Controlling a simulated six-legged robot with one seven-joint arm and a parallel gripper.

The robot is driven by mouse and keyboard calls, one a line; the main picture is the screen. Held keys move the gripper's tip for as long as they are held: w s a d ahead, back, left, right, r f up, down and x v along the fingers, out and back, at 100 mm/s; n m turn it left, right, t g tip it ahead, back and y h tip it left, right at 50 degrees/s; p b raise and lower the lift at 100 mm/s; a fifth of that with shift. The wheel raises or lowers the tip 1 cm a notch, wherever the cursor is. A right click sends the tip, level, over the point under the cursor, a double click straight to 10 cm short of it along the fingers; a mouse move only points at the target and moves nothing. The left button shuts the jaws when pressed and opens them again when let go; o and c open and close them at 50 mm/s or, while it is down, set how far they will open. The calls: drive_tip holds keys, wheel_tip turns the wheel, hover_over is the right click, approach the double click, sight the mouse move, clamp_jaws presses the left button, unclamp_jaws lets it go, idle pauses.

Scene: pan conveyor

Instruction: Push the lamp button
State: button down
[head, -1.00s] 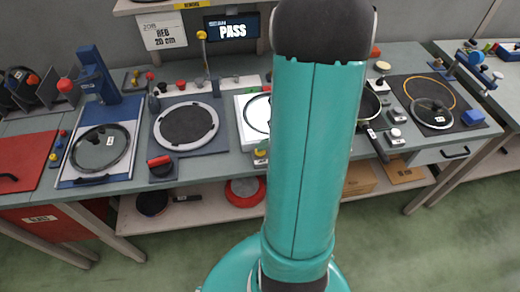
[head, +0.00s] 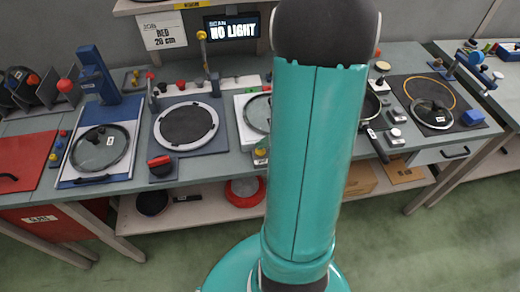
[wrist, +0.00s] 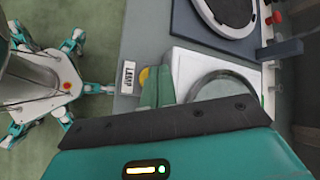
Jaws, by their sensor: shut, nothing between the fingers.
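The lamp button is a yellow button (wrist: 144,77) beside a white label (wrist: 128,77) reading LAMP in the wrist view. It also shows as a small yellow spot (head: 261,152) at the bench's front edge in the head view, left of my arm. My gripper (wrist: 158,84) shows in the wrist view as green fingers, shut and empty. The fingers are right beside the button and cover part of it; I cannot tell whether they touch it. In the head view my gripper is hidden behind my arm.
A white unit (head: 242,132) with a round glass lid (head: 257,113) stands behind the button. A dark blue plate (head: 188,126) with a round ring is to its left. A screen (head: 232,30) reads NO LIGHT. A pan (head: 371,105) lies right of my arm.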

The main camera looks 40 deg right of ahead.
sight(264, 151)
drive_tip(key=shift+r, duration=0.15)
drive_tip(key=shift+r, duration=2.85)
drive_tip(key=s+a+r+n+h, duration=0.1)
drive_tip(key=a+r+n, duration=0.4)
drive_tip(key=a+n, duration=0.1)
drive_tip(key=s+a+r+n+g+h, duration=0.1)
drive_tip(key=a+r+n, duration=0.3)
drive_tip(key=a, duration=0.5)
drive_tip(key=s+a+r+n+g+h, duration=0.1)
drive_tip(key=a+r+n+h, duration=0.2)
drive_tip(key=a+r+n, duration=0.2)
drive_tip(key=a+n, duration=0.3)
drive_tip(key=n, duration=0.1)
drive_tip(key=shift+s+a+r, duration=0.25)
drive_tip(key=shift+r, duration=0.1)
